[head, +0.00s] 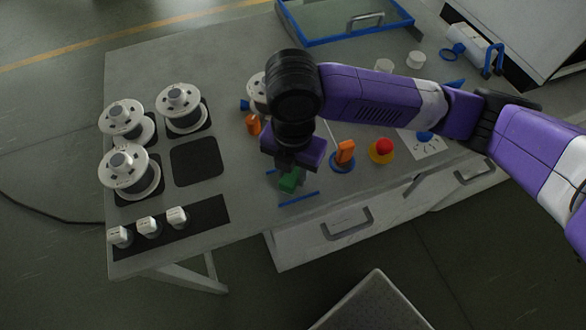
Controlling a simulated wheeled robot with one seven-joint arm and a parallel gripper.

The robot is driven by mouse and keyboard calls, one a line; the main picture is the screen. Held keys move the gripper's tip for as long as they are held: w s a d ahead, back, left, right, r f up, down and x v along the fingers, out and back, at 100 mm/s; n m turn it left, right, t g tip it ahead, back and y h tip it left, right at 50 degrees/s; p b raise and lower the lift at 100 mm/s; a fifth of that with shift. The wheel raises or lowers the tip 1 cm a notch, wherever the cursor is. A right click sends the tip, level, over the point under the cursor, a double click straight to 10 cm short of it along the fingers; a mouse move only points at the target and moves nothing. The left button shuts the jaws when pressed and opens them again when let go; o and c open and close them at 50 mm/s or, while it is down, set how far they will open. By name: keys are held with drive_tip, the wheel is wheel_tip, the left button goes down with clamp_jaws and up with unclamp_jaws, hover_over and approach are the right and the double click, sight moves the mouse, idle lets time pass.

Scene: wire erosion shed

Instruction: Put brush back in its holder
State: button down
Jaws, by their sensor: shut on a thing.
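My gripper (291,168) points down over the front middle of the bench, seen from above and behind its wrist. It is shut on a small green piece (290,182) that shows just below it. Most of that piece is hidden by the gripper, so I cannot tell whether it is the brush. Blue strips (298,199) lie on the bench around and below the green piece; I cannot tell whether they touch it. An upright orange block (345,151) stands in a round blue base (341,166) just right of the gripper. I cannot clearly identify the brush's holder.
White spools (129,172) stand on dark pads at the left, beside an empty dark pad (196,162). White blocks (147,226) sit on a dark strip at the front left. A red button (382,147) is at the right. A blue-edged tray (345,38) lies at the back.

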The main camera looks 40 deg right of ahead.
drive_tip(key=shift+f, duration=0.1)
drive_tip(key=shift+f, duration=0.15)
drive_tip(key=c, duration=1)
unclamp_jaws()
drive_tip(key=shift+r, duration=0.2)
wheel_tip(320, 180, up, 12)
drive_tip(key=shift+r, duration=0.1)
drive_tip(key=shift+a, duration=0.1)
